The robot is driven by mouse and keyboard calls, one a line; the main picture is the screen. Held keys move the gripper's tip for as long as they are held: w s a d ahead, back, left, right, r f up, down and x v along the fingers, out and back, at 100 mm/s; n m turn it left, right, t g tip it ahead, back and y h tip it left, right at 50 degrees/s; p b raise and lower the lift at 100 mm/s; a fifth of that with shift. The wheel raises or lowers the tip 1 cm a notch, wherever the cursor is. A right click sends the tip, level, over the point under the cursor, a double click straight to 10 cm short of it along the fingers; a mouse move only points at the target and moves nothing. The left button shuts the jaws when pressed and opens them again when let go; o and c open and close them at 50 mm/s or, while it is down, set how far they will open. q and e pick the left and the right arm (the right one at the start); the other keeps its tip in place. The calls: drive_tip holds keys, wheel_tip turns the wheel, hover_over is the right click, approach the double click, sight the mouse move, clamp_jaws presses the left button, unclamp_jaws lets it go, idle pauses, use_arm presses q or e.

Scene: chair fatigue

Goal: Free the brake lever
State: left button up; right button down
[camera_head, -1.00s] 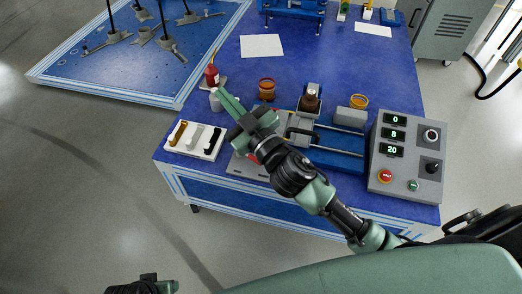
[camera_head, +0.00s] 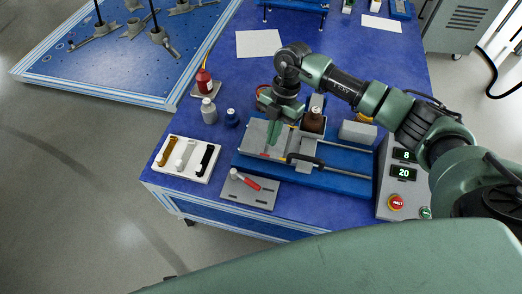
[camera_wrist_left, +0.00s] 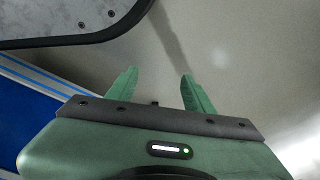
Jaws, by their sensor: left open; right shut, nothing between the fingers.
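A short lever with a red grip (camera_head: 245,184) lies across a grey slotted plate (camera_head: 262,200) at the bench's front; I take it for the brake lever. My right gripper (camera_head: 271,142) points down over the grey block of the blue-railed fixture (camera_head: 340,181), behind the lever and apart from it. Its fingers are shut and empty; whether their tips touch the block I cannot tell. A black-handled bar (camera_head: 305,160) lies on the fixture beside it. My left gripper (camera_wrist_left: 158,82) shows only in the left wrist view, open and empty above the floor.
A white tray (camera_head: 163,170) with brown, white and black parts is at the left. A control box (camera_head: 392,185) with a red button stands right. A paper sheet (camera_head: 258,43) lies farther back.

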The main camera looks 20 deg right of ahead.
sight(247, 180)
drive_tip(key=x, duration=0.3)
drive_tip(key=b+x, duration=0.1)
drive_tip(key=x, duration=0.5)
drive_tip(key=shift+s+a+f, duration=0.15)
drive_tip(key=shift+s+a, duration=0.05)
drive_tip(key=shift+s, duration=0.15)
drive_tip(key=s+a, duration=0.1)
drive_tip(key=a+f, duration=0.1)
drive_tip(key=shift+s+a, duration=0.3)
drive_tip(key=shift+s, duration=0.1)
drive_tip(key=shift+s+a, duration=0.25)
drive_tip(key=shift+a, duration=0.15)
use_arm(q)
drive_tip(key=r, duration=0.1)
drive_tip(key=w+r, duration=0.2)
drive_tip(key=r, duration=0.1)
drive_tip(key=shift+r, duration=0.1)
drive_tip(key=shift+d, duration=0.1)
